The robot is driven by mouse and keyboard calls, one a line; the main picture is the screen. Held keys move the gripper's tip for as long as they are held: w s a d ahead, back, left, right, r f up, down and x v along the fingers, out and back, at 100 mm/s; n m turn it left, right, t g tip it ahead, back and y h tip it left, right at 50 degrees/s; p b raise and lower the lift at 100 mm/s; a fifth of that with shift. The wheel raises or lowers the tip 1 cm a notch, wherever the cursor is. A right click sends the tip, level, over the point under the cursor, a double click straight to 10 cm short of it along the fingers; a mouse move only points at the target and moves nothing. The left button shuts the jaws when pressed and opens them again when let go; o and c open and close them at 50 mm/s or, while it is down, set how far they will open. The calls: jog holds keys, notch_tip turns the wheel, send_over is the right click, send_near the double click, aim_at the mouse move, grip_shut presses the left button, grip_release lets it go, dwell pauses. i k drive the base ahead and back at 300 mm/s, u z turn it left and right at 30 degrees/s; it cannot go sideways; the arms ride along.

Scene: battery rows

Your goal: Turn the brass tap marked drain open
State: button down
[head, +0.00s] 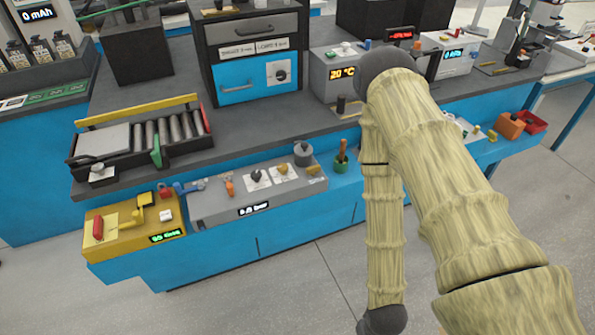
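A grey panel box (225,204) stands on the lower blue shelf at the front of the bench, with a display that seems to read 0.0 bar. Two small taps sit on white label plates on its top. The right one is the brass tap (283,169). The left one is a dark tap (257,176). The label writing is too small to read, so I cannot tell which says drain, nor the brass tap's exact handle angle. My arm comes in from the lower right and bends down right of the panel. My gripper is not visible.
A yellow box (130,228) with a lever stands left of the panel. A grey cylinder (303,153) and a green pot (341,162) stand near its right end. A roller tray (140,140) and drawer cabinet (252,62) are behind. The floor in front is clear.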

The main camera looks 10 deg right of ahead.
aim_at(311, 170)
jog(key=u, duration=1.6)
jog(key=k, duration=0.75)
jog(key=z, duration=0.7)
jog(key=i, duration=0.5)
